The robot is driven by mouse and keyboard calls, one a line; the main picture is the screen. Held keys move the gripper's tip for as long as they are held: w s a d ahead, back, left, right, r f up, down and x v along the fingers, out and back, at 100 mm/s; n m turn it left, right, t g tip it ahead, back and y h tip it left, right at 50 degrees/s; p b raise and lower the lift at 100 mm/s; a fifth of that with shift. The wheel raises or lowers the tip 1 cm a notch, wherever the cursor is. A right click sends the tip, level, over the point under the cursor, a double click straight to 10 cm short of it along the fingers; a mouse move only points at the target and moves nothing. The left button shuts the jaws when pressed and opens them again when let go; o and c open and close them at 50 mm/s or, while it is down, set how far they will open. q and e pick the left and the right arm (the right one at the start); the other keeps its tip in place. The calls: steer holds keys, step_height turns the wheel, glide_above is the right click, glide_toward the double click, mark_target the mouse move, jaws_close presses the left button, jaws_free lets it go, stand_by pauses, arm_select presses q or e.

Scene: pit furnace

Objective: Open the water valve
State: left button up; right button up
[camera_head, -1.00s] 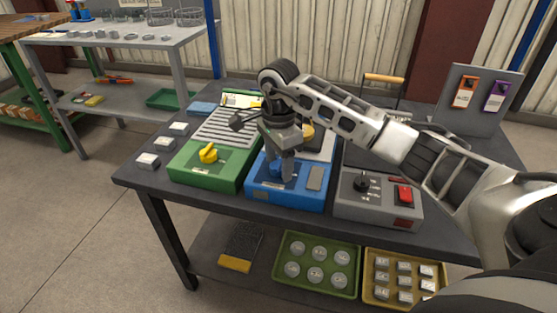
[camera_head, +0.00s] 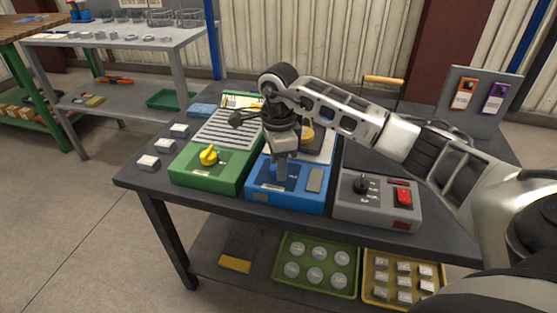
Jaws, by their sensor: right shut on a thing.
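The blue box (camera_head: 297,200) stands at the front middle of the dark table, with a grey plate on its top right. My right gripper (camera_head: 281,179) points down at the top of this box and is shut on the blue valve handle there. The fingers hide most of the handle, so its exact angle cannot be told. My left gripper is not in view.
A green box (camera_head: 206,177) with a yellow knob (camera_head: 208,155) stands to the left. A grey box (camera_head: 376,209) with a black knob and red switch stands to the right. Small silver blocks lie on the table's left edge. Trays of metal parts sit on the lower shelf.

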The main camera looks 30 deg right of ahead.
steer(key=m+p, duration=0.1)
steer(key=m, duration=0.3)
steer(key=shift+r+m, duration=0.1)
steer(key=shift+m, duration=0.2)
steer(key=m+p, duration=0.1)
steer(key=m, duration=0.1)
steer(key=shift+m, duration=0.4)
steer(key=m+p, duration=0.1)
steer(key=m, duration=0.2)
steer(key=shift+m, duration=0.3)
steer(key=m+p, duration=0.1)
steer(key=m, duration=0.1)
steer(key=shift+m, duration=0.4)
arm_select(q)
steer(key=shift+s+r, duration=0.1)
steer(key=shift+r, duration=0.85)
arm_select(e)
steer(key=shift+m, duration=0.6)
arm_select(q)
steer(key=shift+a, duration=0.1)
arm_select(e)
steer(key=o, duration=1)
